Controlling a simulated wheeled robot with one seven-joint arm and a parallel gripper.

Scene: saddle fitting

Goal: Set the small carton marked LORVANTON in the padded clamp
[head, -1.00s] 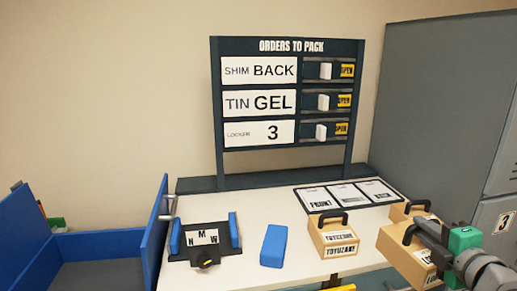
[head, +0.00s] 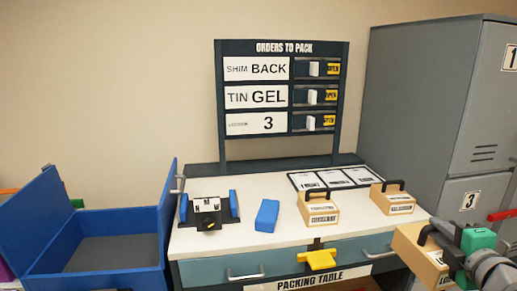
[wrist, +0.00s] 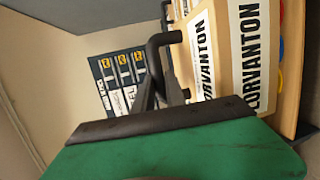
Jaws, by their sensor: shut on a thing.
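The LORVANTON carton (head: 420,258) is a small tan box with a black handle and white labels, at the lower right in the head view. It fills the right of the wrist view, where its label (wrist: 253,50) reads LORVANTON. My gripper (head: 452,243), with a green part, is shut on it and holds it in front of the table's right end. The handle (wrist: 165,65) reaches the dark finger edge in the wrist view; the exact grip is partly hidden. The padded clamp (head: 208,212), dark with two blue pads, stands at the table's left with nothing between its pads.
A blue block (head: 267,215) and two other handled cartons (head: 318,210) (head: 392,199) stand on the packing table (head: 255,188). A blue open bin (head: 118,222) is left of it; grey lockers (head: 440,110) are at the right. An order board (head: 282,104) stands behind.

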